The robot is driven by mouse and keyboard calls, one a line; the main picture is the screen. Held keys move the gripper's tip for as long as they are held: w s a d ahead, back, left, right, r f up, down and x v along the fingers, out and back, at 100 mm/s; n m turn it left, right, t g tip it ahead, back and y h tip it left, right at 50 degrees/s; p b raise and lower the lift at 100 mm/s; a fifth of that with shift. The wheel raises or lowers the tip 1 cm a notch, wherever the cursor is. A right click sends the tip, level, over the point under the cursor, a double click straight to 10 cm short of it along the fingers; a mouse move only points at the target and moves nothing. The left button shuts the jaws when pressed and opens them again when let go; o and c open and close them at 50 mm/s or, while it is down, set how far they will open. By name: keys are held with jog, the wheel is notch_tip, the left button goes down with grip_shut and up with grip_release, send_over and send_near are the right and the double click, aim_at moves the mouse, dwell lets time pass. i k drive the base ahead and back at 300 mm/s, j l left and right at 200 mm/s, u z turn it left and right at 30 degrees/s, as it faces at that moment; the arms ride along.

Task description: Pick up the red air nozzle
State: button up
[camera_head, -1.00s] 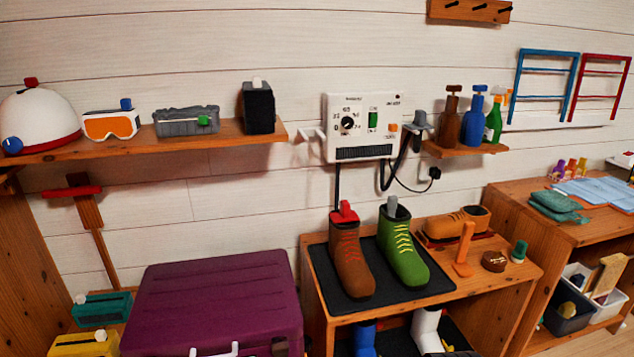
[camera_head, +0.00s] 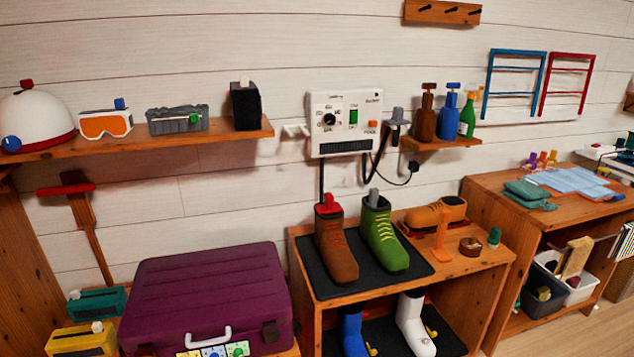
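A red piece that looks like the red air nozzle (camera_head: 328,206) sits in the top opening of the brown boot (camera_head: 338,250). Its lower part is hidden inside the boot. The boot stands upright on a dark mat (camera_head: 321,280) on top of the wooden shelf unit. A green boot (camera_head: 385,238) stands beside it on the right, with a grey piece (camera_head: 373,197) sticking up from its opening. My gripper is not in view.
A white control box (camera_head: 344,122) hangs on the wall above the boots, with dark hoses below it. A purple case (camera_head: 208,290) stands to the left.

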aim_at(329, 207)
jog(key=i+j+z, duration=0.25)
jog(key=i, duration=0.2)
jog(key=i+j+z, duration=0.1)
jog(key=i+z, duration=0.15)
jog(key=i, duration=0.2)
jog(key=i+j+z, duration=0.25)
jog(key=i+j, duration=0.05)
jog(key=i, duration=0.1)
